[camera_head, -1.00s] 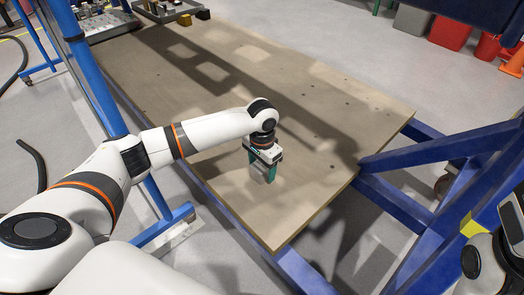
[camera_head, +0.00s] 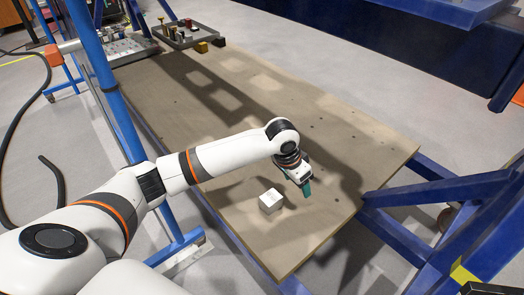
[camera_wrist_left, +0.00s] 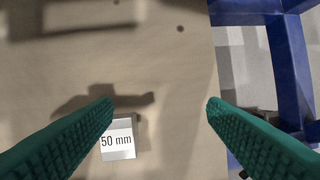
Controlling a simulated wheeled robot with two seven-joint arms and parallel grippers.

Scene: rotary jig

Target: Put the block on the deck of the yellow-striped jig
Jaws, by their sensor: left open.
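The block (camera_head: 270,202) is a small pale grey-white cube standing on the tan board, near its front edge. In the left wrist view its label reads "50 mm" (camera_wrist_left: 118,142), and the left-hand finger partly covers it. My left gripper (camera_head: 305,190) has green fingers; it is open and empty, above the board to the right of the block and apart from it. The wrist view shows its two fingertips (camera_wrist_left: 160,105) wide apart, with bare board between them.
The tan board (camera_head: 345,150) is mostly clear. Blue frame beams (camera_head: 440,190) run along the right, and a blue post (camera_head: 100,85) stands at the left.

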